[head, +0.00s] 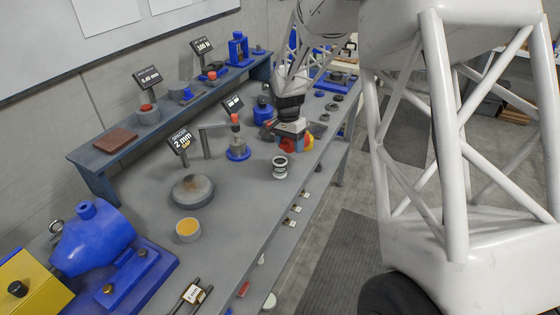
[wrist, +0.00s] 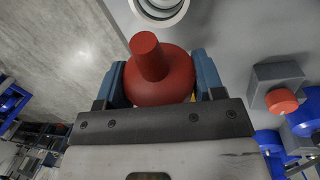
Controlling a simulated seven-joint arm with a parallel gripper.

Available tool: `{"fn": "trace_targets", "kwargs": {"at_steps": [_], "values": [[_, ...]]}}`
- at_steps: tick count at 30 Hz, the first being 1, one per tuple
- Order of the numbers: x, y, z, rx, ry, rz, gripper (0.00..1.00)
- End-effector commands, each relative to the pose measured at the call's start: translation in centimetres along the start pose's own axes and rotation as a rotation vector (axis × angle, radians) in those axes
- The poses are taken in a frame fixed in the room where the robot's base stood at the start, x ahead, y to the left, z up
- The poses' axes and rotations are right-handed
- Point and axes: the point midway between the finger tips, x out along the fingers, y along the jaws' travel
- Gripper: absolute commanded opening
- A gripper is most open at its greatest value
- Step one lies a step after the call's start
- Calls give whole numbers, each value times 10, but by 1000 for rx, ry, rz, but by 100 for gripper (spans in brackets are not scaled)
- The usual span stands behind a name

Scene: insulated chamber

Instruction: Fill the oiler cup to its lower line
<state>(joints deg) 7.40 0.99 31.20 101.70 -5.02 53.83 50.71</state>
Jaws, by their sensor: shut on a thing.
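My gripper (wrist: 160,85) is shut on a red round-bodied oil can (wrist: 165,82) with a short thick spout, its blue fingers on either side of the body. In the head view my gripper (head: 290,142) is low over the bench's front edge, and part of the red can (head: 283,145) shows under it. A small clear cup with dark and white bands (head: 280,167) stands upright on the bench just in front of it. In the wrist view a white-rimmed round cup (wrist: 160,20) is cut off at the top, beyond the spout tip. Its level and lines cannot be read.
A grey dish with amber content (head: 188,231) and a round grey block (head: 192,190) stand on the bench (head: 235,205). A blue-based post with a red top (head: 237,148) stands left of my gripper. A raised shelf (head: 125,153) holds instruments along the wall.

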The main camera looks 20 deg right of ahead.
Motion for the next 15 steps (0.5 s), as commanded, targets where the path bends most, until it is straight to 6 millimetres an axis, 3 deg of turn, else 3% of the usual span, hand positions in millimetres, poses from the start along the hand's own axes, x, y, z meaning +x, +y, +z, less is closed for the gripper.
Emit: {"fn": "trace_targets", "kwargs": {"at_steps": [15], "values": [[0, 0, 0, 4, 30, 2, 31]]}}
